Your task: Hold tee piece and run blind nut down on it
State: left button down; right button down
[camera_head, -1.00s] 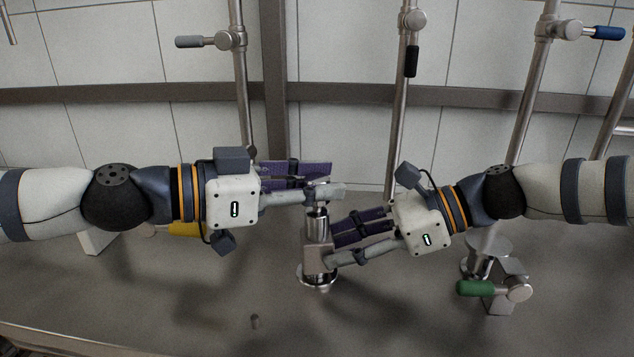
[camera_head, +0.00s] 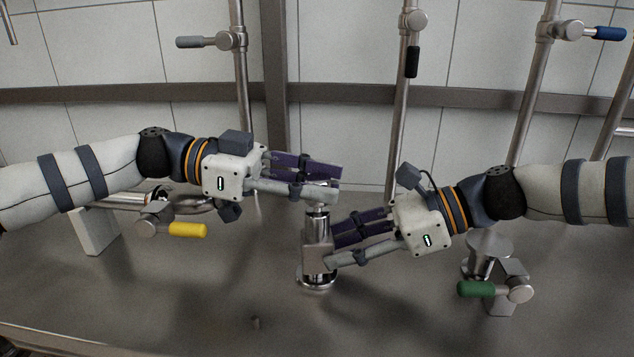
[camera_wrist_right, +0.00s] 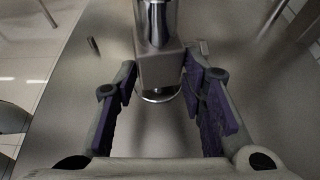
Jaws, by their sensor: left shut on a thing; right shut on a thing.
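The tee piece (camera_head: 317,258) is a shiny metal fitting with a square body, standing upright on a round base on the steel table. My right gripper (camera_head: 331,246) is shut on its square body from the right; the body also shows between the fingers in the right wrist view (camera_wrist_right: 160,68). My left gripper (camera_head: 330,184) is shut at the top of the upright fitting, coming from the left. The blind nut (camera_head: 318,209) is mostly hidden by the left fingers; a bright round metal edge shows just below them. Whether it is fully seated cannot be told.
A yellow-handled valve (camera_head: 188,230) lies at the left and a green-handled valve (camera_head: 476,289) stands at the right. A small metal cylinder (camera_head: 255,321) is on the table in front. Vertical pipes with valves stand behind. The front middle is mostly clear.

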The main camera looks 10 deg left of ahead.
pick_arm(q)
jog(key=m+g, duration=0.2)
jog(key=g, duration=0.1)
jog(key=shift+d+m+g, duration=0.15)
jog(key=shift+m+g, duration=0.15)
jog(key=shift+m, duration=0.1)
jog(key=shift+m+g+y, duration=0.3)
jog(key=shift+g, duration=0.3)
jog(key=c, duration=1.2)
grip_release()
notch_tip(320, 180, up, 10)
